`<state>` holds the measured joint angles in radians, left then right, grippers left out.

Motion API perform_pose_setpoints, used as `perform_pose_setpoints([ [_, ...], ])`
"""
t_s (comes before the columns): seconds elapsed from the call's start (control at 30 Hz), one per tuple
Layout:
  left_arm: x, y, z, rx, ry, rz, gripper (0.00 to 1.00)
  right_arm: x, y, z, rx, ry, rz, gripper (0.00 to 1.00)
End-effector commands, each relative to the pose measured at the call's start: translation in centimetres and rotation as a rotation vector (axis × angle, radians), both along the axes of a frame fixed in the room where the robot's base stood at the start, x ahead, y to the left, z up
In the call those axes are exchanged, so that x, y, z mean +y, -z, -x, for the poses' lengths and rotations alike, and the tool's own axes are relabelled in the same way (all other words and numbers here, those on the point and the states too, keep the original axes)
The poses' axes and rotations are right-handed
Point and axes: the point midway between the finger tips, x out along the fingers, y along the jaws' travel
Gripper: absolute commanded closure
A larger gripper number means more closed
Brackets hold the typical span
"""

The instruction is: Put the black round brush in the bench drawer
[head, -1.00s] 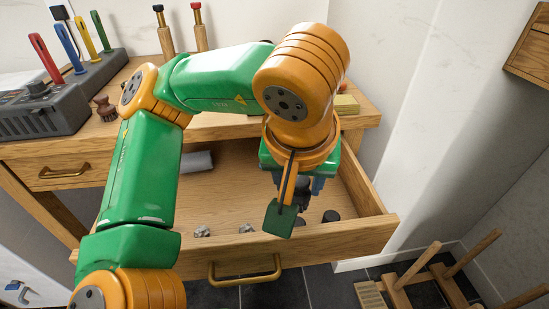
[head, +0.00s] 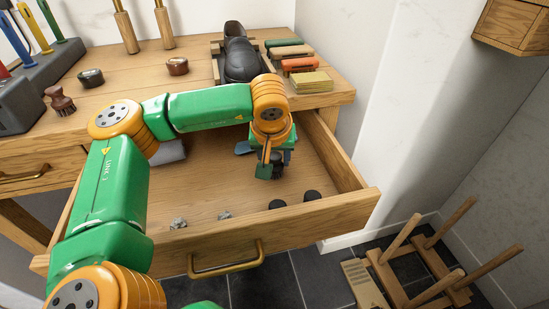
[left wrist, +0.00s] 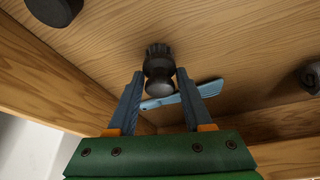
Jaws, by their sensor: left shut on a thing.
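The black round brush (left wrist: 158,62) is between the two fingers of my left gripper (left wrist: 160,80) in the left wrist view, with its bristle end pointing away from the gripper. In the head view my left gripper (head: 275,164) is over the inside of the open bench drawer (head: 215,195), towards its right side. The gripper is shut on the brush, which is mostly hidden there. The wooden drawer floor shows behind the brush; I cannot tell whether the two touch. My right gripper is not in view.

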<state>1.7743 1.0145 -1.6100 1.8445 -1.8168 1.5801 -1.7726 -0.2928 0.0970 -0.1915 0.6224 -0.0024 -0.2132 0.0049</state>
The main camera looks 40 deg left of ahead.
Motion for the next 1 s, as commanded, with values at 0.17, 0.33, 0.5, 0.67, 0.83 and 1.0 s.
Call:
perform_pose_setpoints([
  [0.17, 0.0, 0.4, 0.0, 0.0, 0.0, 0.0, 1.0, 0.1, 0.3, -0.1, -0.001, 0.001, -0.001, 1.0],
  [0.33, 0.0, 0.3, 0.0, 0.0, 0.0, 0.0, 0.2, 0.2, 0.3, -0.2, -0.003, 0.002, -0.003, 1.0],
  [0.5, 0.0, 0.3, 0.0, 0.0, 0.0, 0.0, 0.2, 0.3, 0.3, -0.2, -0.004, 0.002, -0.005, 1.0],
  [0.67, -0.1, -0.5, 0.0, 0.0, 0.0, 0.001, 0.2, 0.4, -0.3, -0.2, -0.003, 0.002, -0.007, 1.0],
  [0.83, -1.0, -4.5, 1.4, -0.005, 0.002, 0.002, 0.2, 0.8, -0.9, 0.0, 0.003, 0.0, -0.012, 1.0],
  [1.0, -1.8, -8.7, 3.0, -0.004, 0.003, 0.0, 0.2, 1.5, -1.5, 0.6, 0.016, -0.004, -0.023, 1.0],
])
